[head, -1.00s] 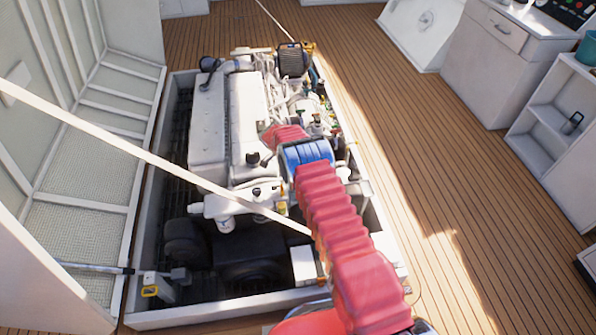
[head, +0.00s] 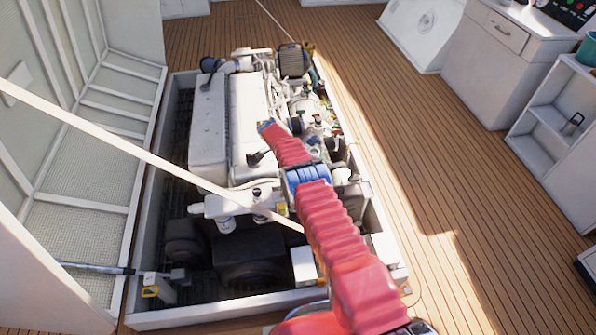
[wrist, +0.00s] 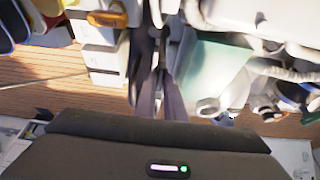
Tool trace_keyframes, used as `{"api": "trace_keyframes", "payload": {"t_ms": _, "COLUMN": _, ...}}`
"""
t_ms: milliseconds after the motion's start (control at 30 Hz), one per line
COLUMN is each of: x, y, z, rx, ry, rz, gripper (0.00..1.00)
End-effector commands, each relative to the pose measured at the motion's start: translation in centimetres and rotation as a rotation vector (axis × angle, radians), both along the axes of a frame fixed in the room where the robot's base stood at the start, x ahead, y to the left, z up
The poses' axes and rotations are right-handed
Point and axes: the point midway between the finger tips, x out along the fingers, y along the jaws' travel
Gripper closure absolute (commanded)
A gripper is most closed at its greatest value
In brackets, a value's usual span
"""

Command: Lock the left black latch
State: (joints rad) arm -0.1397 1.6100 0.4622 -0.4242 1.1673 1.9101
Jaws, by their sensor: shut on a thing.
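My red-sleeved arm reaches over the engine (head: 208,135) in the head view, its far end above the engine's white top cover. The head view does not show my fingers clearly. In the wrist view my gripper (wrist: 155,60) shows as dark, narrow fingers, close together beyond the grey wrist housing. They are shut on a dark part between them, which blurs into the fingers. I cannot tell clearly whether it is the left black latch. No other black latch can be made out for certain.
The engine sits in an open, white-framed hatch (head: 232,311). A pale diagonal bar (head: 120,135) crosses in front of it. The raised hatch panel (head: 85,165) stands at the left. Wooden deck (head: 450,200) is clear at the right, with white cabinets (head: 495,65) beyond.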

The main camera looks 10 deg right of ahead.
Motion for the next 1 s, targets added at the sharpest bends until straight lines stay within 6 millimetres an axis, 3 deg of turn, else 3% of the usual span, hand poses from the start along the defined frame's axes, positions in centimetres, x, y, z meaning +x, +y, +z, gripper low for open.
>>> {"api": "trace_keyframes", "payload": {"t_ms": 367, "x": 0.05, "y": 0.18, "z": 0.01, "rx": 0.003, "ry": -0.002, "rz": -0.003, "gripper": 1.00}}
{"api": "trace_keyframes", "payload": {"t_ms": 400, "x": 0.05, "y": 0.18, "z": 0.01, "rx": 0.003, "ry": -0.002, "rz": -0.003, "gripper": 0.88}}
{"api": "trace_keyframes", "payload": {"t_ms": 633, "x": 0.03, "y": 0.09, "z": 0.02, "rx": 0.002, "ry": -0.002, "rz": -0.004, "gripper": 0.72}}
{"api": "trace_keyframes", "payload": {"t_ms": 1000, "x": 0.04, "y": 0.15, "z": 0.27, "rx": 0.001, "ry": -0.001, "rz": -0.003, "gripper": 0.72}}
